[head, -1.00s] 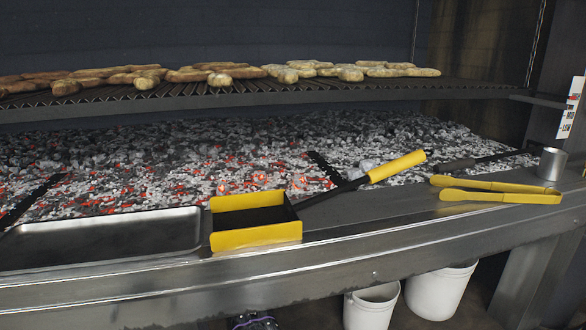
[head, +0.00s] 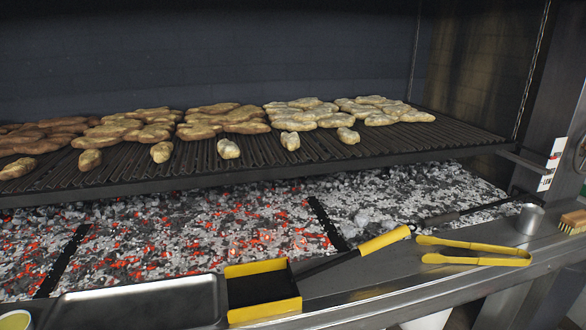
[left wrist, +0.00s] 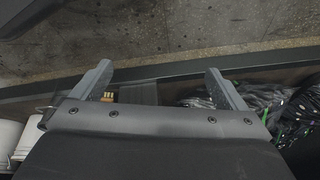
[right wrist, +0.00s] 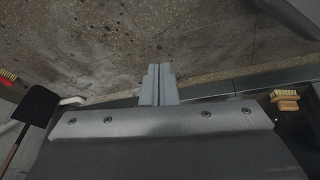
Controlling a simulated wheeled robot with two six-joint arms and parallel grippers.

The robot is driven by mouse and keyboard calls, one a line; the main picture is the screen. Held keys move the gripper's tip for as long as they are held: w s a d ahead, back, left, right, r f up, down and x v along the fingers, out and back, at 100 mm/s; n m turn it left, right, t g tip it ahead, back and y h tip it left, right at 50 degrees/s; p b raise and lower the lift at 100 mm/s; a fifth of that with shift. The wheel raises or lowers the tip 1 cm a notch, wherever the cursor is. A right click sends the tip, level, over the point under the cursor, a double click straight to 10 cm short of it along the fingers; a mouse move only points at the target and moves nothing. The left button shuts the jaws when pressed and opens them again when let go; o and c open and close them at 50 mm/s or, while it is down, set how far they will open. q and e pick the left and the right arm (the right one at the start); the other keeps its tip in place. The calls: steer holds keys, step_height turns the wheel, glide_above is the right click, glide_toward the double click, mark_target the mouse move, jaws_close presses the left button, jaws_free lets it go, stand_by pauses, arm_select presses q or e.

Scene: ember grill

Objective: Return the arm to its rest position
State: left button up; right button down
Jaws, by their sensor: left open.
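My left gripper (left wrist: 157,88) shows in the left wrist view with its two fingers spread wide and nothing between them. My right gripper (right wrist: 159,84) shows in the right wrist view with its fingers together and nothing visible held in them. Both grippers hang over a stained floor. Neither gripper nor arm shows in the head view.
The front ledge holds a metal tray (head: 140,304), a yellow-sided scoop (head: 262,270), yellow tongs (head: 475,252), a metal cup (head: 530,219) and a brush (head: 573,222).

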arm_select(q)
steer(key=s+g+p, duration=0.3)
steer(key=s, duration=0.7)
steer(key=shift+s+r, duration=0.15)
steer(key=shift+r, duration=0.05)
arm_select(e)
steer(key=s+g, duration=0.3)
steer(key=s, duration=0.7)
steer(key=shift+s+r, duration=0.15)
steer(key=shift+r, duration=0.05)
